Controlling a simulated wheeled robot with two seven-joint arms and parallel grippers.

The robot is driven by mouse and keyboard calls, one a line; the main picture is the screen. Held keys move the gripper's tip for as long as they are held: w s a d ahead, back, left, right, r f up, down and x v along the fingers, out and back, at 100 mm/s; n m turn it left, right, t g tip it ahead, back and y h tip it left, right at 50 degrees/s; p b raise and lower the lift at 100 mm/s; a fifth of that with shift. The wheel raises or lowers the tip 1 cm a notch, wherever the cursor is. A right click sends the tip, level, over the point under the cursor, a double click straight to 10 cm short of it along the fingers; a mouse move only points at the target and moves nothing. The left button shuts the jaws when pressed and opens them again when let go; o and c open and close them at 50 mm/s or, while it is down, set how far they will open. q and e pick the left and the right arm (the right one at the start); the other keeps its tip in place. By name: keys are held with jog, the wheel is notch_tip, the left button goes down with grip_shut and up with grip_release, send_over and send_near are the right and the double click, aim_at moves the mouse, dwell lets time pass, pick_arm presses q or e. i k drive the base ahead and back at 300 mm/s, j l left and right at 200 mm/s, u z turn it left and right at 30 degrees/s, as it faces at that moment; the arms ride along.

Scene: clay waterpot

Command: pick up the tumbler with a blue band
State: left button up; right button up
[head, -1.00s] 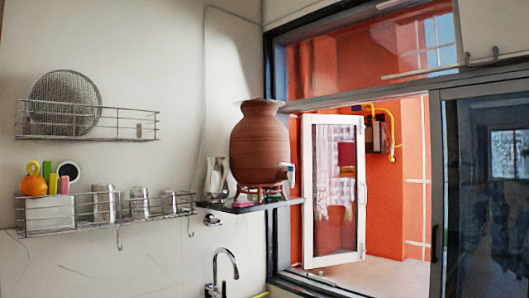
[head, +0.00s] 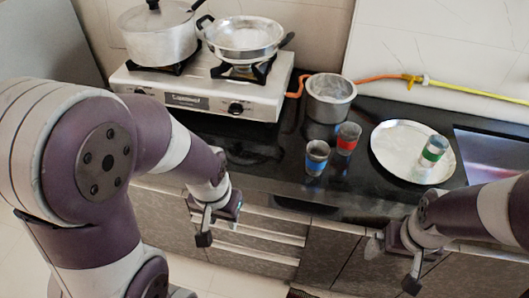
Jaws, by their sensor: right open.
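The tumbler with a blue band (head: 317,158) stands upright on the black counter (head: 268,170), near its front edge. A tumbler with a red band (head: 347,138) stands just behind it to the right. A tumbler with a green band (head: 434,151) stands on a round steel plate (head: 391,156). My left gripper (head: 212,224) is in front of the counter, left of the blue-banded tumbler and apart from it; its jaw gap is unclear. My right gripper (head: 392,264) is open and empty, lower right of that tumbler, in front of the drawers.
A steel pot (head: 329,100) stands behind the tumblers. A stove (head: 205,91) at the back left holds a lidded pot (head: 158,38) and a pan (head: 245,40). A sink (head: 497,155) is at the right. The counter left of the blue-banded tumbler is clear.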

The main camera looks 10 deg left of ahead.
aim_at(319, 151)
jog(key=i+j+z, duration=0.25)
jog(key=j, duration=0.25)
jog(key=j+z, duration=0.25)
jog(key=j, duration=0.3)
jog(key=i+j+z, duration=0.2)
jog(key=j, duration=0.35)
jog(key=k, duration=0.05)
